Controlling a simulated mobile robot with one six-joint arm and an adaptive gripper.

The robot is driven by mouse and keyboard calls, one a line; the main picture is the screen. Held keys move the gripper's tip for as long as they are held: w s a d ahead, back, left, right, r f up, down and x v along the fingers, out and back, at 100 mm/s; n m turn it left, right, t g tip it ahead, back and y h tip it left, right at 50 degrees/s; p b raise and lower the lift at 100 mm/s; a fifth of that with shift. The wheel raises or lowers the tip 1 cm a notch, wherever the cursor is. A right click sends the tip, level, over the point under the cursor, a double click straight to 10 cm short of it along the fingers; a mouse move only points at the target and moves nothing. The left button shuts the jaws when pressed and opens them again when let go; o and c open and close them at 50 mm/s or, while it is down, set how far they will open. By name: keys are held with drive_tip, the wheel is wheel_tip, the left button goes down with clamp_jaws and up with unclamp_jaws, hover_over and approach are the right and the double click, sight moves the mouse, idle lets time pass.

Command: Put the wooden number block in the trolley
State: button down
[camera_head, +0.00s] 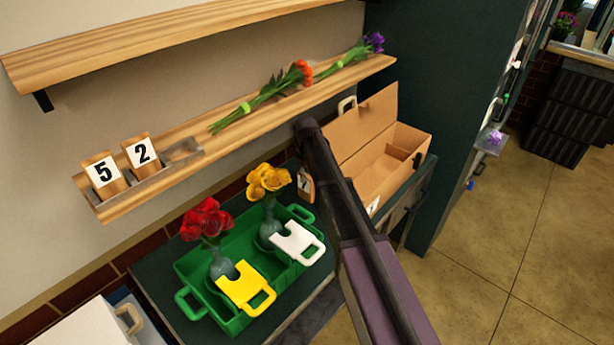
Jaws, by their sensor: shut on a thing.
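A wooden number block (305,186) with a white label and a dark digit, perhaps a 7, hangs beside my dark arm, between the green crate and the open wooden box. My gripper (304,171) is mostly hidden by the arm; the little that shows is at the block's top, shut on it. Two other number blocks, 5 (104,173) and 2 (142,153), stand in a metal holder (184,153) on the lower shelf. The holder's right part is empty. I cannot tell for sure which thing is the trolley; a dark-topped stand (160,268) bears the crate.
The green crate (190,300) holds vases of red and yellow flowers, with yellow and white tags. The open wooden box (415,143) stands right of my arm. Loose flowers (245,112) lie on the lower shelf (230,135). The floor at right (510,240) is clear.

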drive_tip(key=shift+r, duration=0.1)
wheel_tip(320, 180, up, 7)
drive_tip(key=p, duration=0.7)
idle(0.5)
